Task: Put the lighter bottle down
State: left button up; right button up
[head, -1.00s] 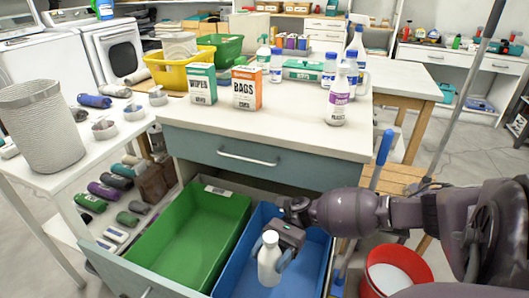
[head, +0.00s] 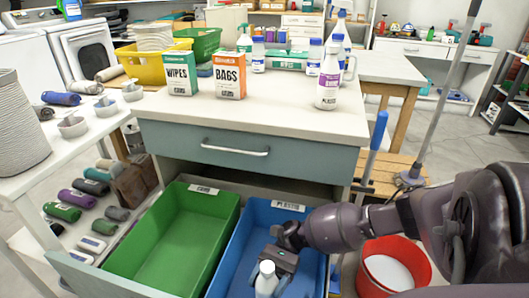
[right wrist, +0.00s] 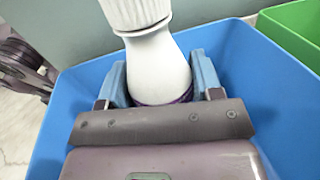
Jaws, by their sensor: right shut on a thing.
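My right gripper (head: 268,286) is shut on a white bottle with a white cap (head: 266,270). In the right wrist view the bottle (right wrist: 158,65) stands between the two blue-grey fingers, its ribbed cap toward the top of the picture and a purple band low on its body. The gripper and bottle are over or inside the blue bin (head: 243,235), which has a label reading PLASTIC. Whether the bottle touches the bin floor is hidden; its lower part is cut off in the head view. My left gripper is not in view.
A green bin (head: 150,262) sits left of the blue bin in the open drawer; both are otherwise empty where visible. The worktop above carries a WIPES box (head: 181,74), a BAGS box (head: 229,76) and a purple-labelled white bottle (head: 328,82). A red bucket (head: 425,268) stands right.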

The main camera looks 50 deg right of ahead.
jog(key=shift+f, duration=0.35)
pick_arm(q)
jog(key=shift+b, duration=0.35)
pick_arm(e)
jog(key=shift+f, duration=0.15)
jog(key=o, duration=0.9)
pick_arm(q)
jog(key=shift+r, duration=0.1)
